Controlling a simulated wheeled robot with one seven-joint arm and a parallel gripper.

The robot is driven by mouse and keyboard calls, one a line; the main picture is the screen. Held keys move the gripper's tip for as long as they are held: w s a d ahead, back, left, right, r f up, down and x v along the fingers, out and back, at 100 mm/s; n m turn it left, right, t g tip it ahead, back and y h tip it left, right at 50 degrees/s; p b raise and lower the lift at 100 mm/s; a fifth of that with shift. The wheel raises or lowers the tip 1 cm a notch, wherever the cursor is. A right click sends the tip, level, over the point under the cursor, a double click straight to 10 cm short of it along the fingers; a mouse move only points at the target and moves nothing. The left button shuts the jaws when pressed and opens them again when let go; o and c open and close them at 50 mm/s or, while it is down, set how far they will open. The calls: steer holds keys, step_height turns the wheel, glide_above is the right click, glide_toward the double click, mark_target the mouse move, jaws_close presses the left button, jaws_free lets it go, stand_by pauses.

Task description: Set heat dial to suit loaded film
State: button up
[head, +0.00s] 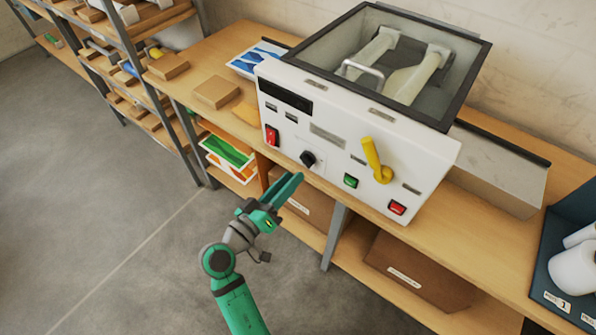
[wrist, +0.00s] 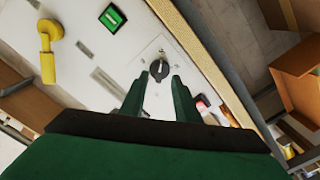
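The laminator (head: 336,165) is a white box with a glazed top on the wooden bench, with film rolls (head: 410,75) inside. Its heat dial (head: 308,158), a black knob on a pale plate, is low on the front panel. In the wrist view the dial (wrist: 159,69) lies just beyond and between my fingertips, its pointer too small to read. My green gripper (head: 291,186) is in front of the panel, just below the dial. In the wrist view my gripper (wrist: 159,78) has its two fingers spread apart with nothing between them. The film's marking cannot be read.
A red switch (head: 272,135) is left of the dial. A green button (head: 351,181), a yellow lever (head: 376,160) and a red button (head: 397,208) are to its right. A dark display (head: 285,94) is above. The bench edge runs just below the panel.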

steer(key=v, duration=0.5)
steer(key=shift+s+a, duration=0.25)
steer(key=shift+s, duration=0.1)
steer(key=s+d+f+n+g+y, duration=0.1)
steer(key=s+f+n+y, duration=0.1)
steer(key=s+f+y, duration=0.45)
steer(key=s+f+n+y, duration=0.2)
steer(key=s+f+y, duration=0.15)
steer(key=f, duration=0.65)
steer(key=s+d+r+m+t, duration=0.1)
steer(key=s+d+r+m, duration=0.1)
steer(key=s, duration=0.7)
steer(key=s+d+r+m, duration=0.2)
steer(key=s+r, duration=0.3)
steer(key=s, duration=0.4)
steer(key=shift+d+r+m+t+y, duration=0.15)
steer(key=shift+d+m+t+y, duration=0.2)
steer(key=shift+d, duration=0.45)
